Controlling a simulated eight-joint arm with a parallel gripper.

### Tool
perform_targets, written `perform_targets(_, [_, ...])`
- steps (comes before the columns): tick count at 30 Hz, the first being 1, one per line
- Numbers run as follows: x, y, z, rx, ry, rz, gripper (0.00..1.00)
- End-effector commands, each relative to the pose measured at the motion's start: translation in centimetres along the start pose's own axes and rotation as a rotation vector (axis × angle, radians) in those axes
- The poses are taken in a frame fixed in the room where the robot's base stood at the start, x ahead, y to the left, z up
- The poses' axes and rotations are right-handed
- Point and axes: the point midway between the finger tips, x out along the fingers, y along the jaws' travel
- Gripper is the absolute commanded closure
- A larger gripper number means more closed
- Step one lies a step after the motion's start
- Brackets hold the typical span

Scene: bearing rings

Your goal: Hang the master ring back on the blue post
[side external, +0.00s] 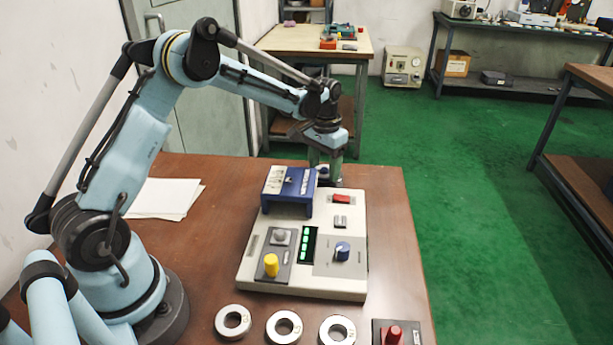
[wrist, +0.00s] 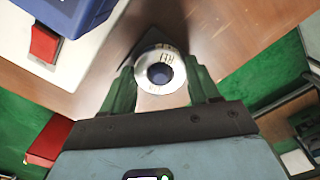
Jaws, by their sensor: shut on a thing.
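My gripper (wrist: 161,82) is shut on the master ring (wrist: 143,71), a shiny metal ring with engraved marks, held flat between green fingers. A round blue face, apparently the top of the blue post (wrist: 160,74), shows through the ring's hole. I cannot tell whether the ring is above the post or around it. In the side external view my gripper (side external: 325,167) points down at the table's far edge, behind the instrument; ring and post are largely hidden there.
The pale instrument (side external: 300,283) has a blue housing (side external: 288,190), a red switch (side external: 341,199), a yellow knob (side external: 271,265) and a blue knob (side external: 342,251). Three loose rings (side external: 232,333) lie in front, beside a red post (side external: 393,334). Paper (side external: 160,198) lies left.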

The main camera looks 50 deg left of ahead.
Motion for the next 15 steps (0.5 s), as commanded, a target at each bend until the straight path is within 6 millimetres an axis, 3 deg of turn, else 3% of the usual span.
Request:
perform_targets(9, [0.06, 0.00, 0.00, 0.000, 0.000, 0.000, 0.85])
perform_targets(10, [0.06, 0.00, 0.00, 0.000, 0.000, 0.000, 0.36])
perform_targets(15, [0.06, 0.00, 0.00, 0.000, 0.000, 0.000, 0.10])
